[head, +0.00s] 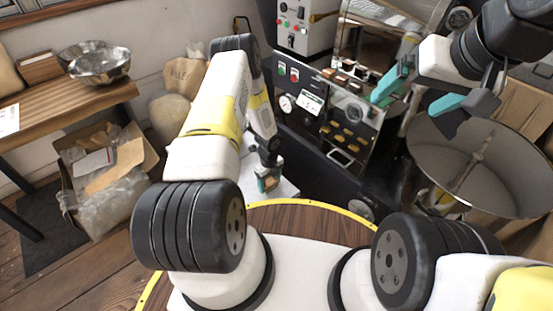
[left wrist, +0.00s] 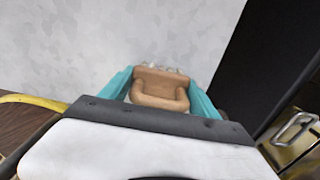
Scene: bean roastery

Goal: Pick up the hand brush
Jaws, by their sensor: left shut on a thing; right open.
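In the left wrist view, a tan wooden hand brush (left wrist: 161,87) with a looped handle sits between the teal fingers of my left gripper (left wrist: 161,95). Pale bristles show faintly at its far edge. The fingers press on both its sides. In the head view my left gripper (head: 268,181) points down over a pale surface (head: 286,190), and only a small part of the brush shows there. I cannot tell whether the brush touches that surface. My right gripper (head: 418,93) is open and empty, in front of the roasting machine.
The roaster's dark control panel (head: 335,118) stands just beyond my left gripper. A large round metal cooling bin (head: 440,165) is at the right. A wooden bench (head: 60,106) with metal bowls (head: 98,66), a cardboard box (head: 75,187) and sacks (head: 172,112) are at the left.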

